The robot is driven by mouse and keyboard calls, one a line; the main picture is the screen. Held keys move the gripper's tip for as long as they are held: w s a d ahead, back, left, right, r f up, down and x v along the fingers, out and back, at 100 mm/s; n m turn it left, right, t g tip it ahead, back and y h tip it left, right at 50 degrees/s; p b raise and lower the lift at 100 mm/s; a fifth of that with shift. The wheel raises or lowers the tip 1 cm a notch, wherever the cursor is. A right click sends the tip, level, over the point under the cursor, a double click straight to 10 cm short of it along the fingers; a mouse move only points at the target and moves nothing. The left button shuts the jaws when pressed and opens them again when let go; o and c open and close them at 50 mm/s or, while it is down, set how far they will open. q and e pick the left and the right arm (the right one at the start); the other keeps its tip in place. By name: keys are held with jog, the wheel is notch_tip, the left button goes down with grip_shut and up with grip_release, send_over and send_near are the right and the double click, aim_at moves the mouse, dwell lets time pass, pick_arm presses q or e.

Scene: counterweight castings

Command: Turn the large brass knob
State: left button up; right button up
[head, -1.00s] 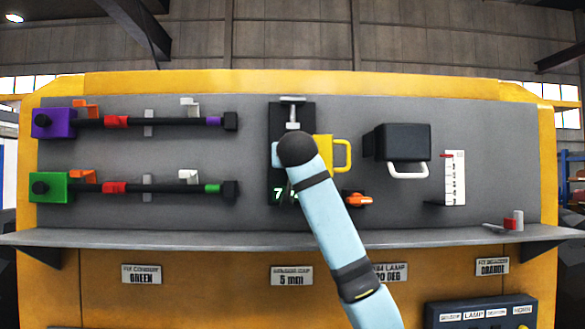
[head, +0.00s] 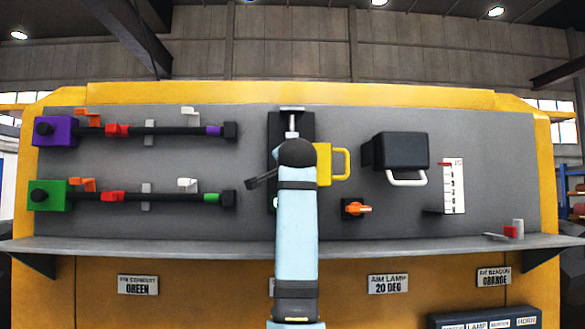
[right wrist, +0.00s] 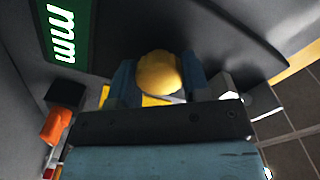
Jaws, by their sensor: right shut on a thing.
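The large brass knob (right wrist: 157,72) shows in the right wrist view as a rounded gold shape between the two blue fingers of my right gripper (right wrist: 158,84). The fingers are shut on it from both sides. In the head view my right arm stands upright over the dark panel (head: 305,124) and hides the knob. A green display reading "mm" (right wrist: 60,32) is beside the knob in the right wrist view; its digits are hidden in the head view. My left gripper is not in view.
A yellow block with a handle (head: 324,165) sits just right of my wrist. An orange switch (head: 356,208) is below it, and a black lamp box (head: 400,152) farther right. A grey shelf (head: 150,245) runs below. Purple (head: 62,130) and green (head: 50,195) rod units are at left.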

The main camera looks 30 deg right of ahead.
jog(key=m+p, duration=0.1)
jog(key=m, duration=0.3)
jog(key=shift+m+p, duration=0.55)
jog(key=shift+m, duration=0.95)
jog(key=o, duration=0.9)
